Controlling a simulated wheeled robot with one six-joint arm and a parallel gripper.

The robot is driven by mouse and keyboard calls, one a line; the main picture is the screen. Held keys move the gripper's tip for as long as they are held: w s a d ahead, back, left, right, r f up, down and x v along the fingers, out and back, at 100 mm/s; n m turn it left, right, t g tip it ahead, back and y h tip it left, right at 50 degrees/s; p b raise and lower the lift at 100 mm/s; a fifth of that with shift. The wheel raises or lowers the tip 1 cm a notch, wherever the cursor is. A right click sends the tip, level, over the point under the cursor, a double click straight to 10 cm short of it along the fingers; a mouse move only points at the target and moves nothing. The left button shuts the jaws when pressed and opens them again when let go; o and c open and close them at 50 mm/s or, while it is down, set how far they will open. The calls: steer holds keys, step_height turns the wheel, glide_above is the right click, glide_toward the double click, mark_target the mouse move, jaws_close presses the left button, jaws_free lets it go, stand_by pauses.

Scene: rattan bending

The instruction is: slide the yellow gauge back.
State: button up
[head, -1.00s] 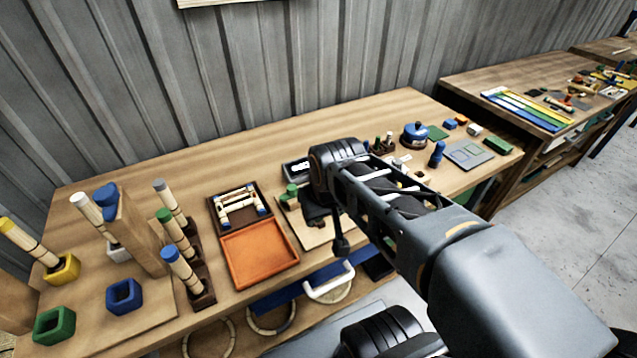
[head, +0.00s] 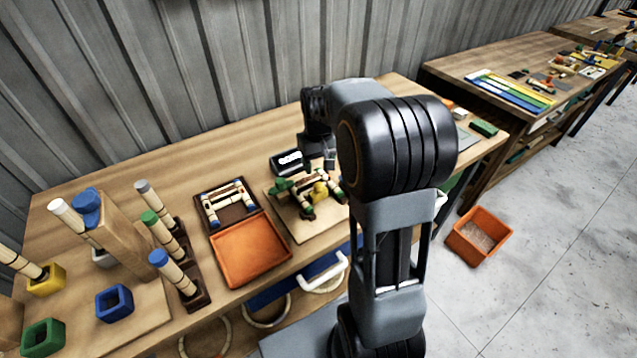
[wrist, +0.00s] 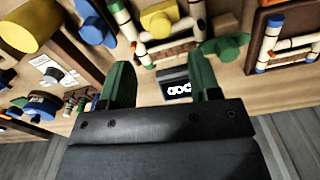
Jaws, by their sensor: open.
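A yellow piece (head: 320,191), which looks like the gauge, sits among rattan pieces on a light wooden board near the middle of the bench. In the wrist view this yellow piece (wrist: 160,18) shows at the top, between pale rattan rods. A green knob (wrist: 225,46) is beside the frame, and the green part also shows in the head view (head: 281,186). My gripper (head: 327,160) is above the back of the board, apart from the yellow piece. Its two fingers (wrist: 160,62) are spread and empty. My arm hides the bench to the right of the board.
A black box with a white label (head: 287,162) stands behind the board. An orange tray (head: 250,250) and a dark tray with rattan pieces (head: 228,204) are to the left. A large yellow cylinder (wrist: 30,24) shows in the wrist view. The corrugated wall (head: 230,60) is behind the bench.

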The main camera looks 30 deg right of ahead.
mark_target(319, 185)
step_height(319, 185, down, 8)
steer(key=shift+f, duration=0.1)
stand_by(0.4)
steer(key=shift+c, duration=0.5)
jaws_close()
steer(key=shift+s, duration=0.1)
